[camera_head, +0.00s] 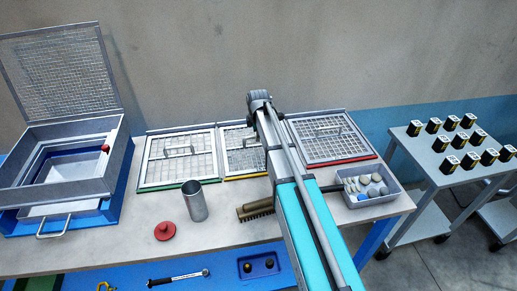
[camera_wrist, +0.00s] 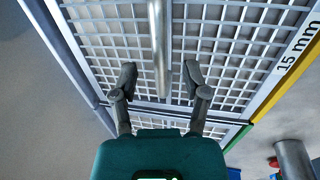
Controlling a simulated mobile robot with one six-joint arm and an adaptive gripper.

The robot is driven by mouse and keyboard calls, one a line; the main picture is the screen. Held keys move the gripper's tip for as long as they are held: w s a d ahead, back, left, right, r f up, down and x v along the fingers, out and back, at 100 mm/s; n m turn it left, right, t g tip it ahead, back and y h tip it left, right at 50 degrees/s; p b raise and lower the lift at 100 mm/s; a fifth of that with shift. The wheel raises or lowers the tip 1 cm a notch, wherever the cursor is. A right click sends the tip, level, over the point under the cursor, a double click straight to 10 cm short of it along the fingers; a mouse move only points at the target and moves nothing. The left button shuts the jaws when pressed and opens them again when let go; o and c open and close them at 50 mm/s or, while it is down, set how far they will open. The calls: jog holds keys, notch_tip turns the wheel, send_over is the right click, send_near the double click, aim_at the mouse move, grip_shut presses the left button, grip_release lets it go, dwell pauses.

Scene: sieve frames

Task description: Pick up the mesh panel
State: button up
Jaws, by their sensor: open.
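Three framed mesh panels lie side by side on the bench: one with a green edge (camera_head: 160,178), one with a yellow edge (camera_head: 240,139) and one with a red edge (camera_head: 340,150). Each has a raised bar handle. In the wrist view, the yellow-edged panel (camera_wrist: 228,55), marked "15 mm", fills most of the picture. Its grey handle (camera_wrist: 158,35) runs up the middle. My gripper (camera_wrist: 160,80) is open over this panel, with the handle lined up between its fingers; contact cannot be told. In the head view my arm hides part of the panel.
A steel cup (camera_head: 195,201), a red knobbed disc (camera_head: 165,232) and a brush (camera_head: 256,209) stand in front of the panels. A grey bin of stones (camera_head: 376,200) is at right. A large sieve box (camera_head: 45,165) with raised mesh lid is at left.

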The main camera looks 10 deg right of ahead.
jog(key=shift+w+f+b, duration=0.2)
jog(key=shift+f+b, duration=0.75)
jog(key=shift+f, duration=0.3)
jog(key=shift+f, duration=0.25)
dwell(0.5)
grip_shut()
